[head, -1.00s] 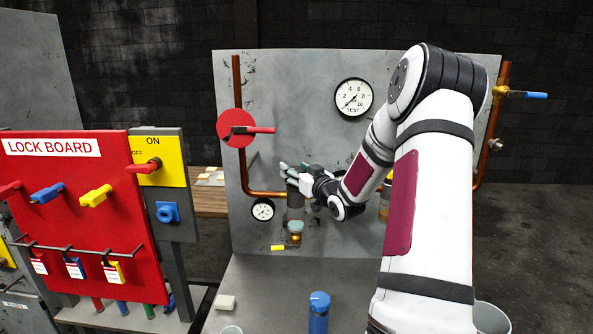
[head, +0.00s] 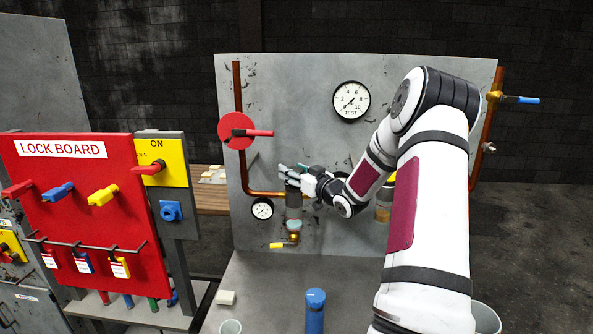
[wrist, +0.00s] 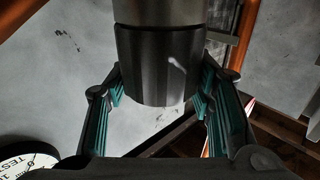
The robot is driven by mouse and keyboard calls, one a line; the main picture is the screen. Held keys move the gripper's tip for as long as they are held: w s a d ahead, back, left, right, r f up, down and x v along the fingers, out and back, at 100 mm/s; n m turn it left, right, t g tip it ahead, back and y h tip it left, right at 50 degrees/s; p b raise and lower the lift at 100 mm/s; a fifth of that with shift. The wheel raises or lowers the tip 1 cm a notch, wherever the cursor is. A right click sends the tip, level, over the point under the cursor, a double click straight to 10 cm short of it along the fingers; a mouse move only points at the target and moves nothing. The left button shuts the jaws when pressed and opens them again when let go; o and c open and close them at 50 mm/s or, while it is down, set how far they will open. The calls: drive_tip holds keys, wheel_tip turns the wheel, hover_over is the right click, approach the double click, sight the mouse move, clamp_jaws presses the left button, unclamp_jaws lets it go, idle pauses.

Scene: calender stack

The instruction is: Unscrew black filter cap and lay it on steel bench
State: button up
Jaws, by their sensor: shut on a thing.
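The black filter cap (wrist: 160,68) is a dark ribbed cylinder that fills the upper middle of the wrist view. It meets a lighter grey cylindrical body (wrist: 158,10) with a thin dark seam between them. My gripper (wrist: 160,97) has a teal-padded finger on each side of the cap and is shut on it. In the head view my gripper (head: 290,172) is at the top of the grey filter body (head: 294,203) in front of the upright panel, and its fingers hide most of the cap. The steel bench (head: 262,285) lies below.
A yellow-handled valve (head: 279,245) and a small gauge (head: 262,209) sit near the filter. A copper pipe (head: 239,90) and red-handled valve (head: 240,131) are to the left.

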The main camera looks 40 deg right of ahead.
drive_tip(key=shift+a+n+y+p, duration=0.15)
drive_tip(key=shift+n+y+p, duration=0.15)
drive_tip(key=shift+n+y, duration=0.15)
